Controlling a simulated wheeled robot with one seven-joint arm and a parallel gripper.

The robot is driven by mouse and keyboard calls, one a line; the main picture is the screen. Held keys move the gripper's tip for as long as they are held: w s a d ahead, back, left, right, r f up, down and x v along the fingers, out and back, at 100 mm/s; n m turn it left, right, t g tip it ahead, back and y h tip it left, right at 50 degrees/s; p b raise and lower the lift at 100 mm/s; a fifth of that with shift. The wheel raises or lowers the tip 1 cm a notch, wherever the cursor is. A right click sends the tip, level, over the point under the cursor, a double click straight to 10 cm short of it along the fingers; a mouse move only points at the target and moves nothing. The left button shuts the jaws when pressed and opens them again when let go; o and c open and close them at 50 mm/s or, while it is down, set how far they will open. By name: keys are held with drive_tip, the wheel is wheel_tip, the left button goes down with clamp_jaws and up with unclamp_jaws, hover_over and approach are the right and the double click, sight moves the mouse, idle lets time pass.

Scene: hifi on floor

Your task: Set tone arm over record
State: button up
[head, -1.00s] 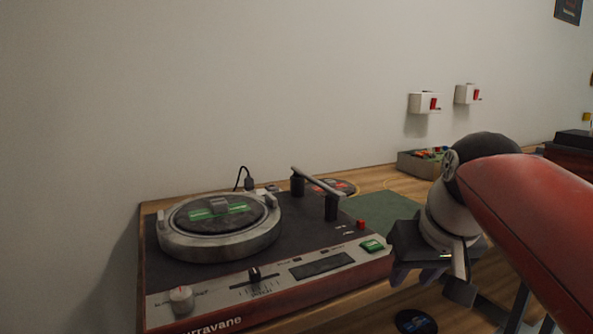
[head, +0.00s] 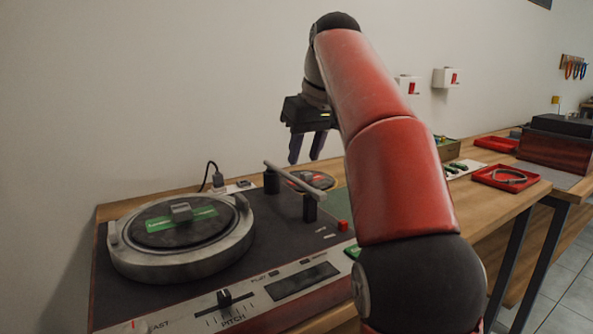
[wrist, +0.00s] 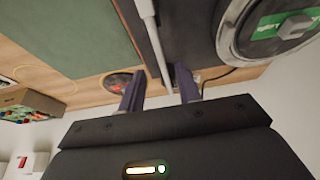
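The turntable (head: 240,262) is a dark deck with a red and silver front. A dark record (head: 180,226) with a green label lies on its round platter (head: 165,268) at the left. The tone arm (head: 297,181), a grey bar, lies to the right of the platter, across two black posts. My gripper (head: 304,160) is open and empty, fingers pointing down, above the tone arm's back end. In the wrist view the tone arm (wrist: 150,25) runs into the space between the fingers (wrist: 160,72); I cannot tell the height gap.
A red button (head: 343,225) stands on the deck's right side. A small dark disc (head: 310,180) lies behind the tone arm. A red tray (head: 505,178) sits farther right. The wall is close behind the table.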

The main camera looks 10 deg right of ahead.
sight(298, 179)
drive_tip(key=shift+b+x, duration=0.35)
drive_tip(key=shift+x, duration=2.4)
clamp_jaws()
